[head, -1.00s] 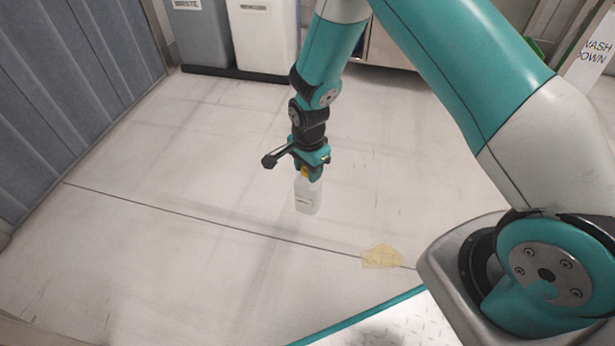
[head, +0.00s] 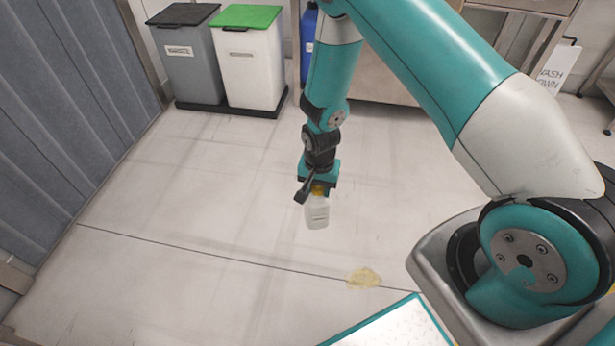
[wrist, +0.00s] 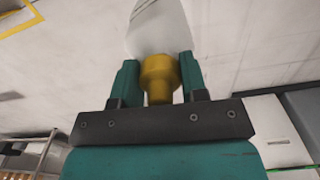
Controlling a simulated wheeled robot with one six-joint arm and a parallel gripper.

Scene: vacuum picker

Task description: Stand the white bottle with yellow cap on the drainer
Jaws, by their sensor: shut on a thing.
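The white bottle with yellow cap (head: 317,213) hangs below my gripper (head: 319,190) in the head view, close to upright and above the floor. In the wrist view my gripper (wrist: 158,80) is shut on the yellow cap, one teal finger on each side, with the white body (wrist: 158,28) of the bottle beyond it. No drainer can be made out in these frames.
A grey bin (head: 187,62) and a white bin with a green lid (head: 248,70) stand on a dark base at the back. A blue container (head: 308,40) is beside them. A yellowish spill (head: 364,278) lies on the floor. A corrugated wall (head: 50,110) is at left.

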